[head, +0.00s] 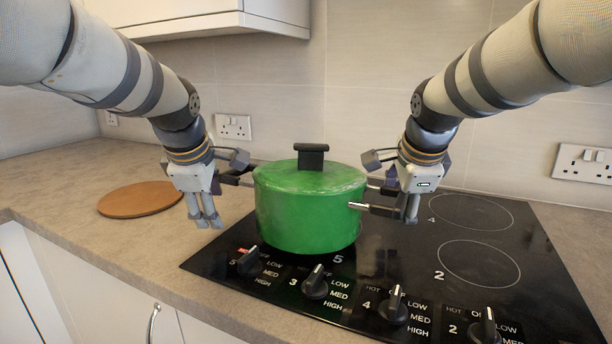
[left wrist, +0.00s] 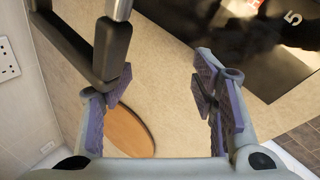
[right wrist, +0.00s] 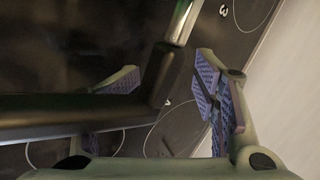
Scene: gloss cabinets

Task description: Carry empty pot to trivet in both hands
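A green pot (head: 308,210) with a green lid and black knob (head: 311,156) stands upright on the black hob. Its inside is hidden. My left gripper (head: 207,217) points down at the pot's left handle (head: 236,178). In the left wrist view its fingers are wide apart, with the black handle (left wrist: 112,45) close by the left finger. My right gripper (head: 411,210) is at the right handle. In the right wrist view the handle (right wrist: 160,75) crosses in front of one finger, and the fingers stand apart. The trivet, a round brown disc (head: 140,198), lies bare on the counter at left.
The hob (head: 400,270) has several black knobs along its front edge. The beige counter (head: 60,180) is clear around the trivet. A white wall cupboard (head: 215,22) hangs above at the back. Sockets (head: 234,127) are on the tiled wall.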

